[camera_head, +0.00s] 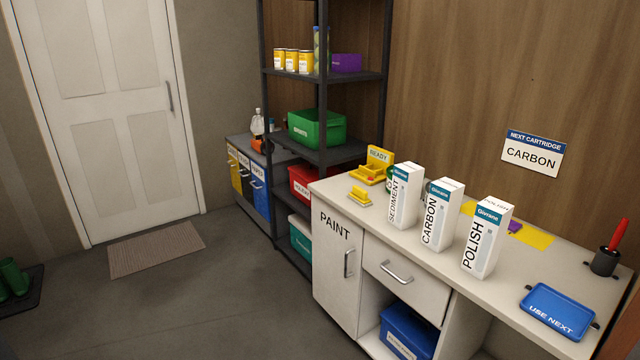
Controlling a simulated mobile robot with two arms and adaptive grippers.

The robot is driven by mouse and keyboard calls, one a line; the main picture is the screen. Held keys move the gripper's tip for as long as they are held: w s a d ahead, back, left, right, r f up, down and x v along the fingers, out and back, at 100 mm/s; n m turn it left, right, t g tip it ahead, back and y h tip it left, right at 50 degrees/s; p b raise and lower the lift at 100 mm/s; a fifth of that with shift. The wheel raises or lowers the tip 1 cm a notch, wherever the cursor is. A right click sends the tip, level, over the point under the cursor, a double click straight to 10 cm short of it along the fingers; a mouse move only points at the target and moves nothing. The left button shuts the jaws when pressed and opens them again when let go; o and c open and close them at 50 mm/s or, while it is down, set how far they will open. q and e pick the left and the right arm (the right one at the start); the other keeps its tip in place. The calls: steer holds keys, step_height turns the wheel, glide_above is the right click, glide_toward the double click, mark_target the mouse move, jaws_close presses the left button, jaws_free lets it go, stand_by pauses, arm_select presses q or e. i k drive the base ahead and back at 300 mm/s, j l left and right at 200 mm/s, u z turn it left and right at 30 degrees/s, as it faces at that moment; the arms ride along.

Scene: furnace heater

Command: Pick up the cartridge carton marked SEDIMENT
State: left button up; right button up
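The carton marked SEDIMENT (404,196) stands upright on the light workbench (355,204). It is white with a teal band and is the leftmost carton of three in a row. The CARBON carton (440,216) stands just right of it, and the POLISH carton (486,240) stands further right. Gaps show between the cartons. Neither of my grippers is in view.
A blue tray marked USE NEXT (557,309) and a dark cup with a red-handled tool (606,260) are at the bench's right. A yellow READY holder (373,170) and a yellow block (360,196) are left of the cartons. A wall sign (532,153) reads NEXT CARTRIDGE CARBON. Floor is open at left.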

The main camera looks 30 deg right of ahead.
mark_target(407, 178)
steer(key=i+z, duration=0.2)
steer(key=i, duration=0.3)
steer(key=i+j+z, duration=0.15)
steer(key=i, duration=0.3)
steer(key=i+j+z, duration=0.2)
steer(key=i, duration=0.25)
